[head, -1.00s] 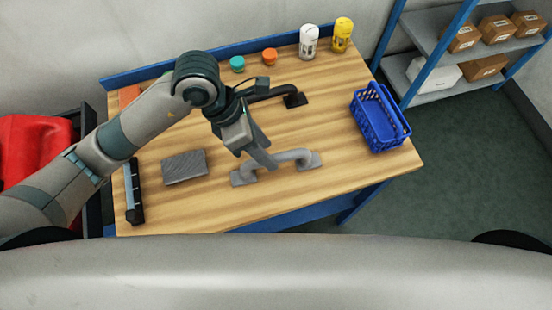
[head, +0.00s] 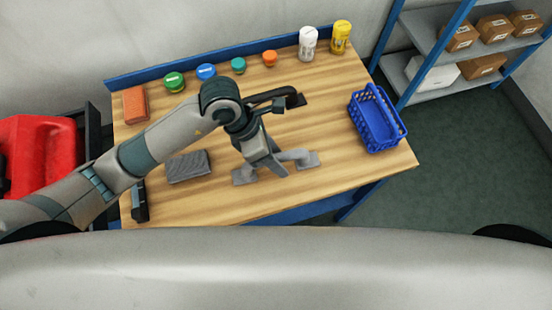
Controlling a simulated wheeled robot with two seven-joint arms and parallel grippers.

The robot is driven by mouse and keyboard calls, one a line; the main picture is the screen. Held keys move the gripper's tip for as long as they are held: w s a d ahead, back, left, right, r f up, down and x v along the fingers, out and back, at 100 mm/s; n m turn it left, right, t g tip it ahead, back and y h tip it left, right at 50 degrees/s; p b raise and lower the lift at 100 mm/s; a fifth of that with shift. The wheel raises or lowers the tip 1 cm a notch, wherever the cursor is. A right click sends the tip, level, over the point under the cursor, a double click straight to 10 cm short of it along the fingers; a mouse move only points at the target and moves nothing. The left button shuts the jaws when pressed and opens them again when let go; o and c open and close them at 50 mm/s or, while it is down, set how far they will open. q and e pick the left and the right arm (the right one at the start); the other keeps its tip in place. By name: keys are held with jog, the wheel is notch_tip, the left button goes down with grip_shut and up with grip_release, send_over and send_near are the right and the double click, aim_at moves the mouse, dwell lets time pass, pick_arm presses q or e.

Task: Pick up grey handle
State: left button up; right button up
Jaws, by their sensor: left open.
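The grey handle (head: 306,159) lies on the wooden workbench, near its front edge, with a flat foot at each end. My left gripper (head: 279,167) is over the middle of the handle and hides part of its bar. The gripper is open, with its fingers pointing down at the bar. I cannot tell whether the fingers touch it. A black handle (head: 294,99) lies farther back, partly hidden behind my gripper. My right gripper is not in view.
The workbench (head: 330,120) also holds a blue basket (head: 377,122) at right, a grey block (head: 188,166) and black bar (head: 139,200) at left, an orange block (head: 134,105), several coloured lids, and white (head: 308,44) and yellow (head: 341,38) containers at the back. Bench between handle and basket is clear.

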pick_arm(q)
jog(key=shift+f+b, duration=0.25)
jog(key=shift+b, duration=0.15)
dwell(0.5)
grip_shut()
